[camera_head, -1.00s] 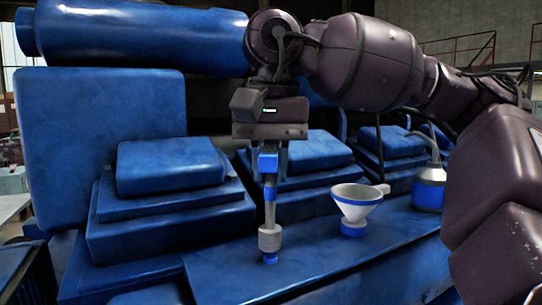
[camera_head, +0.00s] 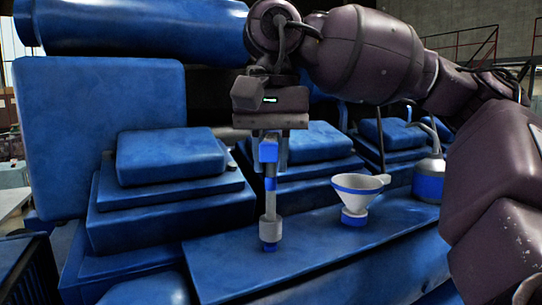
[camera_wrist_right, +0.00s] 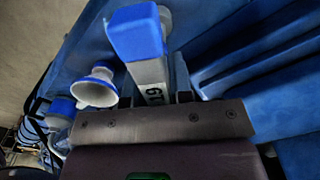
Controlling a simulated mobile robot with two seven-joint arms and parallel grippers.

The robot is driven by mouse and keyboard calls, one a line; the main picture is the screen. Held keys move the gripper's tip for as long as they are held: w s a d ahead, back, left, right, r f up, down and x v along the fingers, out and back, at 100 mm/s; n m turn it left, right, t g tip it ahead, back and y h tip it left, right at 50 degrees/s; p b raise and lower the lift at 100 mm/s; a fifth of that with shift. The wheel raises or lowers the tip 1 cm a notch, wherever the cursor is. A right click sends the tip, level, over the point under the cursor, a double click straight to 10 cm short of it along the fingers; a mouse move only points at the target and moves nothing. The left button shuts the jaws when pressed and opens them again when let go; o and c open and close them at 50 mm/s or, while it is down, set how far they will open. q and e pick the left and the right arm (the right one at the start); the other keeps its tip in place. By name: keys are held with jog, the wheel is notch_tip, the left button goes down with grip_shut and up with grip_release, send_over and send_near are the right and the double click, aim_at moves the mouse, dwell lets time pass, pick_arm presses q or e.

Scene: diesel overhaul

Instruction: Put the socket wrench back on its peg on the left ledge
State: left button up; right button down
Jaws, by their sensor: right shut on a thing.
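The socket wrench (camera_head: 270,202) has a blue top, a grey shank with a blue band, and a thick pale socket at the lower end. My right gripper (camera_head: 270,158) is shut on its upper part and holds it upright over the blue ledge (camera_head: 225,258). A small blue piece shows just under the socket; I cannot tell whether it is the peg or the wrench's tip, or whether it touches the ledge. In the right wrist view, the wrench's blue end (camera_wrist_right: 137,35) and numbered shank stand between the fingers (camera_wrist_right: 155,98). My left gripper is not in view.
A white funnel (camera_head: 356,185) with a blue band stands on the ledge to the right of the wrench. A grey and blue oil can (camera_head: 428,182) stands farther right. Stepped blue engine blocks (camera_head: 170,168) rise behind and left. The ledge between wrench and funnel is clear.

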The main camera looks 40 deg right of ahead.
aim_at(271, 137)
jog(key=shift+f+b, duration=1)
jog(key=shift+f, duration=0.1)
jog(key=shift+c, duration=1.9)
grip_release()
jog(key=shift+r+p, duration=1.7)
jog(key=shift+r, duration=0.8)
notch_tip(271, 137, up, 2)
jog(key=shift+p, duration=0.35)
jog(key=shift+r, duration=1.05)
